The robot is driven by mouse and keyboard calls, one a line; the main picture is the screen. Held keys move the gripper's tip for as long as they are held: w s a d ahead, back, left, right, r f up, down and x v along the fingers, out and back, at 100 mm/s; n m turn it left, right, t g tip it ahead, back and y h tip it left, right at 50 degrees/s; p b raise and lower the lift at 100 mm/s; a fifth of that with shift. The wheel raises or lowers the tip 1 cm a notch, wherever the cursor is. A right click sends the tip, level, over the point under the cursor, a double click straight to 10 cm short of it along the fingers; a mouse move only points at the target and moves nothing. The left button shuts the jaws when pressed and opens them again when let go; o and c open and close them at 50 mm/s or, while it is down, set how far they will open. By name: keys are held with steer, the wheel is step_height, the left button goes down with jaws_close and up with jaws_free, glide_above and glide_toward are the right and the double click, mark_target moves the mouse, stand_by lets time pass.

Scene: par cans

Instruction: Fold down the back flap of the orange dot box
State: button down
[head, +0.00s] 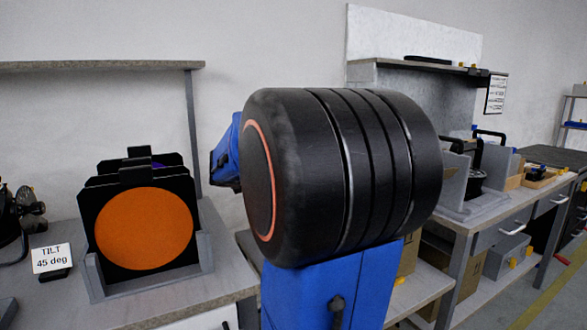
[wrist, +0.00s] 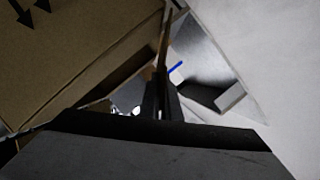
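In the wrist view a brown cardboard box (wrist: 70,60) with black printed arrows fills the upper left. A thin brown strip (wrist: 166,40), perhaps a flap seen edge-on, runs up from my fingertips. My gripper (wrist: 160,78) is at the middle of the wrist view, its dark fingers close together beside the box. I cannot tell whether the strip lies between the fingers or just behind them. No orange dot shows on the box. In the head view my arm hides my gripper and much of the area behind it.
In the head view, an orange disc (head: 144,228) in a black frame stands in a grey holder on the left bench, by a TILT 45 deg card (head: 52,258). Cardboard boxes (head: 465,255) sit under the right bench. A pale wall (wrist: 285,60) fills the wrist view's right side.

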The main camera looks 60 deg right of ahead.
steer(key=shift+s+a+f+m+t+h, duration=0.2)
steer(key=shift+s+f+m, duration=0.1)
steer(key=shift+f+m, duration=0.15)
steer(key=shift+s+a+f+m+t+h, duration=0.1)
steer(key=shift+s+f+m+t+h, duration=0.15)
steer(key=shift+f+m, duration=0.2)
steer(key=c, duration=2)
jaws_free()
steer(key=shift+r, duration=0.15)
step_height(320, 180, up, 10)
steer(key=shift+f, duration=0.1)
